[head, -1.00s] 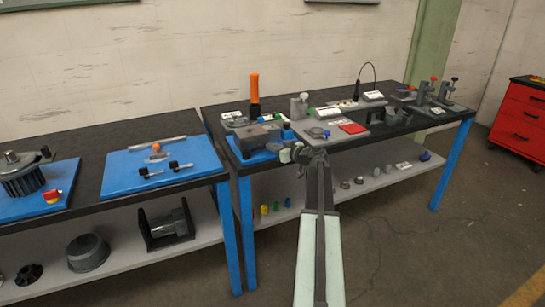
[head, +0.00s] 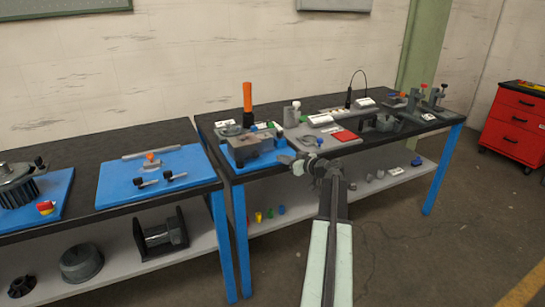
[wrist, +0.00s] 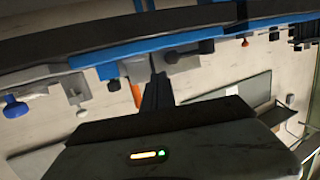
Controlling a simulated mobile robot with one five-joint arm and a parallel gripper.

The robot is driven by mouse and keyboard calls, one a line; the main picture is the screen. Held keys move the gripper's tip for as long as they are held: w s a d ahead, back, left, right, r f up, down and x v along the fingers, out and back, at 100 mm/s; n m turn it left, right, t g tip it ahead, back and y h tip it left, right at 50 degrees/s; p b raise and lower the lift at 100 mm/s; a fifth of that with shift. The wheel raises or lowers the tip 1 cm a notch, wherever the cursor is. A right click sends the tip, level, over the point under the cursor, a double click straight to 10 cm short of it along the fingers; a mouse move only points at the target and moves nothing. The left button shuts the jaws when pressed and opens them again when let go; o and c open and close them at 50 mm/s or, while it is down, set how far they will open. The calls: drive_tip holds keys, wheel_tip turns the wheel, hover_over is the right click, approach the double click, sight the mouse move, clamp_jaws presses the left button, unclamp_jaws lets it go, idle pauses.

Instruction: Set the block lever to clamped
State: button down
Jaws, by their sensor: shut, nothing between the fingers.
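A grey block (head: 252,148) sits on a blue base plate (head: 240,160) at the front left corner of the right-hand bench. I cannot make out a block lever or its setting for certain at this size. My gripper (head: 284,160) is shut and empty, just right of the block at the bench's front edge. Whether it touches anything is unclear. In the wrist view the scene appears upside down. My dark fingers (wrist: 155,88) show there close to an orange handle (wrist: 137,95), with the blue plate edge (wrist: 150,43) above.
The orange handle (head: 247,97) stands upright behind the block. A grey board with a red pad (head: 345,136) lies to the right. The left bench carries a blue board (head: 120,185) with clamps and an orange knob (head: 150,156). A red drawer cabinet (head: 519,119) stands at far right.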

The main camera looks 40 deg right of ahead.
drive_tip(key=s, duration=0.3)
drive_tip(key=s+d+r, duration=0.1)
drive_tip(key=shift+s, duration=0.2)
